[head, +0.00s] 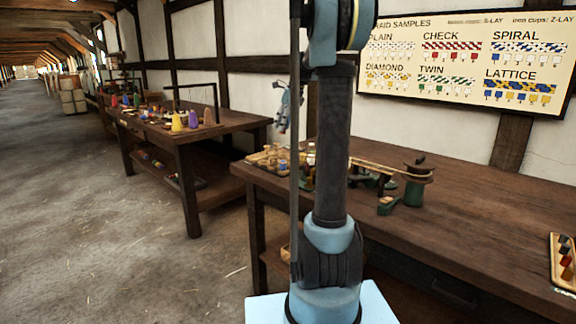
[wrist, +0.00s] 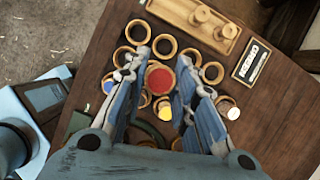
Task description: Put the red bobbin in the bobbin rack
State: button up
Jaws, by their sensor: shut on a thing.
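In the wrist view my gripper (wrist: 161,62) points down at the bench, one finger on each side of the red bobbin (wrist: 160,79). It is shut on the bobbin, whose round red end with a pale rim faces the camera. Several round wooden rings with dark centres (wrist: 165,45) stand just beyond and beside the fingertips. They look like the cups of the bobbin rack. I cannot tell how high the bobbin is above them. In the head view my arm hides the gripper and the red bobbin.
Blue, yellow and white round pieces (wrist: 229,107) lie around the fingers. A wooden tray with pegs (wrist: 200,22) and a label plate (wrist: 252,62) lie beyond the rings. In the head view the bench (head: 470,230) has clear wood front right; another table (head: 170,128) stands behind left.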

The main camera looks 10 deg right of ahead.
jog(key=shift+d+f, duration=0.2)
jog(key=shift+f, duration=0.25)
jog(key=shift+m, duration=0.4)
notch_tip(320, 180, down, 13)
jog(key=shift+s+r, duration=0.15)
jog(key=o, duration=0.9)
